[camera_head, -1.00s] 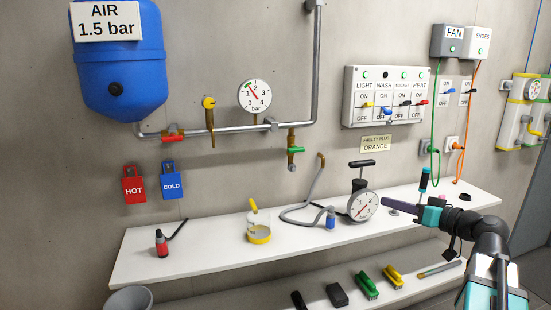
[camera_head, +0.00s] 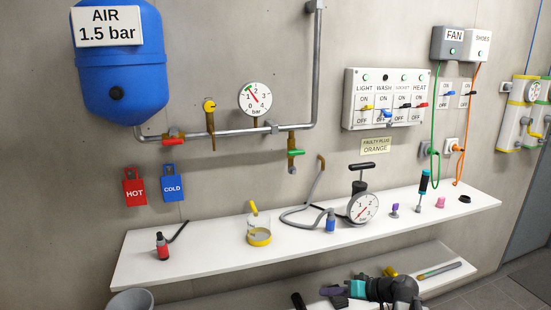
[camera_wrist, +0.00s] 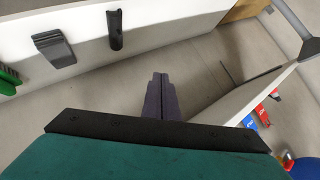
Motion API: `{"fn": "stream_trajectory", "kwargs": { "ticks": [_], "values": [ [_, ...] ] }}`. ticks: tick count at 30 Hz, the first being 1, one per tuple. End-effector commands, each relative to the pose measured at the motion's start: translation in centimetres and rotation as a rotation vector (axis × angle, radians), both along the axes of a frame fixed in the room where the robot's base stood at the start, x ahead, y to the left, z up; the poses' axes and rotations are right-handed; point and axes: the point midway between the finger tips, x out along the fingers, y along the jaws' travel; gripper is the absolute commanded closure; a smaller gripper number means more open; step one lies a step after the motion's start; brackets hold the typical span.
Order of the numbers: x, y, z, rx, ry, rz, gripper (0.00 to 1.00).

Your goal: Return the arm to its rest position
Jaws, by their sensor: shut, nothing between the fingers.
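My gripper (camera_head: 336,292) is low in the head view, in front of the lower shelf (camera_head: 425,288), with my arm folded to its right. In the wrist view my gripper (camera_wrist: 161,82) has its two dark fingers together with nothing between them.
The upper shelf (camera_head: 200,258) holds a pump with a gauge (camera_head: 363,208), a yellow-based jar (camera_head: 258,232) and small parts. A dark block (camera_wrist: 54,48) and a black handle (camera_wrist: 115,30) lie on the lower shelf. A grey bucket (camera_head: 130,300) stands lower left.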

Motion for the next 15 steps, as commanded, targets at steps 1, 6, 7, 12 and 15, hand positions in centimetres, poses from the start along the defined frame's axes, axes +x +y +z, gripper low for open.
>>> {"fn": "stream_trajectory", "kwargs": {
  "ticks": [1,6,7,12,15],
  "values": [
    [-0.7,0.9,-1.7,-0.004,0.035,0.013,1.0],
    [-3.2,3.5,-7.1,-0.032,0.144,0.051,1.0],
    [-3.8,3.9,-8.0,-0.039,0.164,0.058,1.0],
    [-7.0,6.1,-13.1,-0.076,0.276,0.096,1.0],
    [-9.2,7.2,-16.0,-0.102,0.344,0.117,1.0]
  ]
}}
